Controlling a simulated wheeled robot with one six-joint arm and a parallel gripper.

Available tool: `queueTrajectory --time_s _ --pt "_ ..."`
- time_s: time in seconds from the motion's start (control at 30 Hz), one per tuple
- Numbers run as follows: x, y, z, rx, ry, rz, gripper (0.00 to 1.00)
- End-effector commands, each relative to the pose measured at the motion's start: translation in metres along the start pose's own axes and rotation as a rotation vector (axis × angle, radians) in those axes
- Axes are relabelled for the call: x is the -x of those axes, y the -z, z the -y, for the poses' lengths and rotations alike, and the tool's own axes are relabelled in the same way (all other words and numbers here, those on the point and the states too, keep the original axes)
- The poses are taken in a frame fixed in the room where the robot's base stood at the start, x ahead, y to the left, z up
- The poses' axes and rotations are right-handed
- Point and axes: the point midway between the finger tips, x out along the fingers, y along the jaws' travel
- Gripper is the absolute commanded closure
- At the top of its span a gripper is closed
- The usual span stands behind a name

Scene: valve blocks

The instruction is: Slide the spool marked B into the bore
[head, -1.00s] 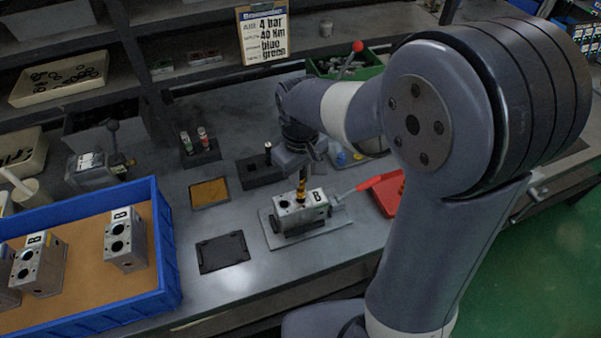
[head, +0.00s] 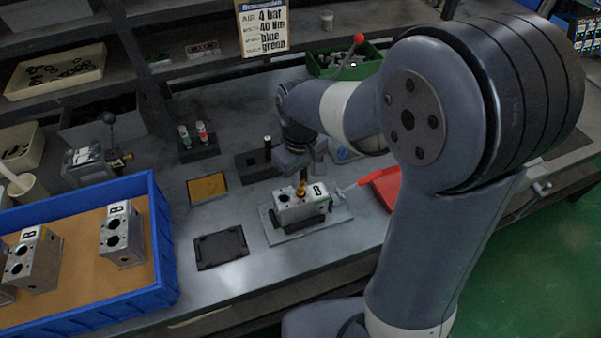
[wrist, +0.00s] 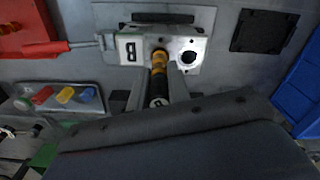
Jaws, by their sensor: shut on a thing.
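The spool (head: 302,189), black with gold-orange bands, is held upright in my gripper (head: 301,174). In the wrist view the spool (wrist: 158,66) stands between the two fingers (wrist: 157,84). The valve block (head: 297,212), light metal with a B label, sits in a fixture on the bench; it also shows in the wrist view (wrist: 141,47). The spool's lower end meets the block's top face at the bore beside the label and hides that bore. How deep it sits I cannot tell. A second, open hole (wrist: 188,57) is beside it.
A red-handled clamp (head: 372,178) and red tray (head: 386,190) are right of the block. A black spool stand (head: 258,167), an orange-topped pad (head: 207,188) and a dark mat (head: 221,249) lie left. A blue crate (head: 166,250) holds several blocks.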

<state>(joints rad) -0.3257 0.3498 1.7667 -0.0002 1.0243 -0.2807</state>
Motion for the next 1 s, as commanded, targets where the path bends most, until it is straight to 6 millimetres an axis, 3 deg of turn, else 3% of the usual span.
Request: queueTrajectory --time_s 1.0 --pt "-0.026 0.000 0.000 0.000 0.000 -0.001 1.00"
